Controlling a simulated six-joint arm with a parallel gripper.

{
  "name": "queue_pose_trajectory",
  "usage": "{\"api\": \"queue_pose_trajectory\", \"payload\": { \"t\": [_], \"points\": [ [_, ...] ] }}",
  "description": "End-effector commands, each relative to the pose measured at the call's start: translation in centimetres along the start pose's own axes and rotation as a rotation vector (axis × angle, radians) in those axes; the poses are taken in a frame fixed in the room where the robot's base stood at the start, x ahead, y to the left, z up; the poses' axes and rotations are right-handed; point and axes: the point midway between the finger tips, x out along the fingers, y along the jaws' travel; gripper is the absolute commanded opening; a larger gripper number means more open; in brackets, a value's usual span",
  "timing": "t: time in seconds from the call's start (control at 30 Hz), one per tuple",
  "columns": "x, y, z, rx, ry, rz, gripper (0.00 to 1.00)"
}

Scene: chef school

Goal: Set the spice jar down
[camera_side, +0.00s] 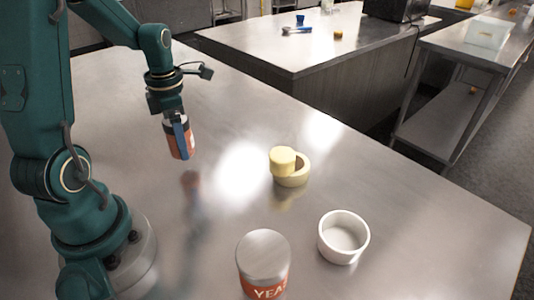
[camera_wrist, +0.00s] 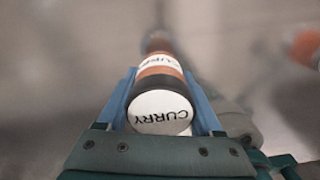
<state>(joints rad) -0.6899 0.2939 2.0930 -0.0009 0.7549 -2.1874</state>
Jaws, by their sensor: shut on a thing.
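The spice jar (camera_side: 179,146) has an orange-red body with a dark band. In the wrist view the jar (camera_wrist: 160,108) shows a white lid marked CURRY. My gripper (camera_side: 180,134) is shut on it, with a blue finger on each side; in the wrist view the gripper (camera_wrist: 163,102) has the jar between its fingers. The jar is held nearly upright, slightly tilted in the side view, above the steel counter (camera_side: 110,112). Its reflection lies on the counter below, apart from it.
A yellowish round piece (camera_side: 283,160) leans on a pale wooden ring-like bowl (camera_side: 294,178) right of the jar. A white ramekin (camera_side: 343,238) and a tin marked YEA (camera_side: 263,262) stand nearer the camera. The counter around and below the jar is clear.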

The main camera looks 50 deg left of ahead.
Motion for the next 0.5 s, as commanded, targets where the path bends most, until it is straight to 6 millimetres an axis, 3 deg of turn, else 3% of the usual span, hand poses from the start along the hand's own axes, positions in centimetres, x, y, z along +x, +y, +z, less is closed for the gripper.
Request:
{"api": "queue_pose_trajectory", "payload": {
  "t": [0.23, 0.5],
  "points": [
    [3.1, -0.1, -0.1, -0.001, 0.002, -0.003, 0.06],
    [3.7, 0.0, 0.0, -0.001, -0.001, 0.001, 0.06]
  ]
}}
